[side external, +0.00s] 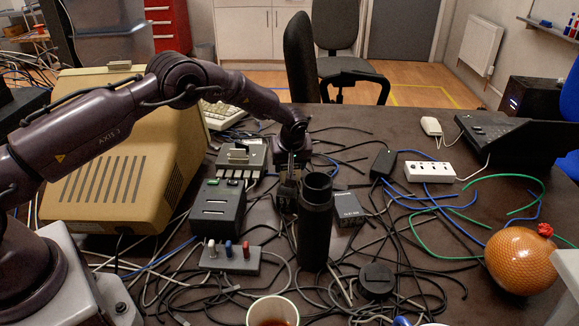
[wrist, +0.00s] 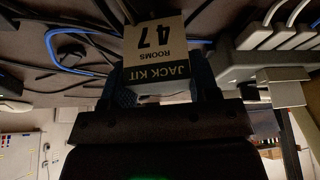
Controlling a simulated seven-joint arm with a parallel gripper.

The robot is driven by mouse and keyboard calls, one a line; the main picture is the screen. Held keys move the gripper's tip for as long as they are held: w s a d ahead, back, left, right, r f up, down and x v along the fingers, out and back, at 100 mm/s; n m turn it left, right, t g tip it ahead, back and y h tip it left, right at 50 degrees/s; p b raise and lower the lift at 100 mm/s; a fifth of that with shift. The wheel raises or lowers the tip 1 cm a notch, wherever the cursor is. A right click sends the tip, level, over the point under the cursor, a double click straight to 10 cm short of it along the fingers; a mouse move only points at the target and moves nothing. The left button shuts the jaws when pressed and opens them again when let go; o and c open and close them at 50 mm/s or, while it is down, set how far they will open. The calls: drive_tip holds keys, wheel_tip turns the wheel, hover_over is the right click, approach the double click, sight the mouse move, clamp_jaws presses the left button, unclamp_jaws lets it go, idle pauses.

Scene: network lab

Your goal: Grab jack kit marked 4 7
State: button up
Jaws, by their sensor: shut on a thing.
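The jack kit (wrist: 155,44) shows in the wrist view as a small box with a beige and dark label. The label reads JACK KIT, ROOMS, 47, upside down in the picture. My gripper (wrist: 157,84) is shut on it, with one finger at each side of the box. In the side external view my gripper (side external: 288,178) points down just behind and left of a tall black cylinder (side external: 315,225). The box between the fingers is dark and hard to make out there, and I cannot tell whether it touches the table.
A small dark labelled box (side external: 349,208) lies right of the cylinder. A black two-slot unit (side external: 217,207) and a grey switch panel (side external: 231,259) stand left. A cup (side external: 272,311) is in front. Loose cables cover much of the table. A white power strip (side external: 429,172) lies right.

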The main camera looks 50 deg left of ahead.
drive_tip(key=shift+r, duration=0.65)
drive_tip(key=s+d+r, duration=0.2)
drive_tip(key=s+r, duration=0.9)
drive_tip(key=s, duration=0.3)
drive_tip(key=shift+r, duration=0.35)
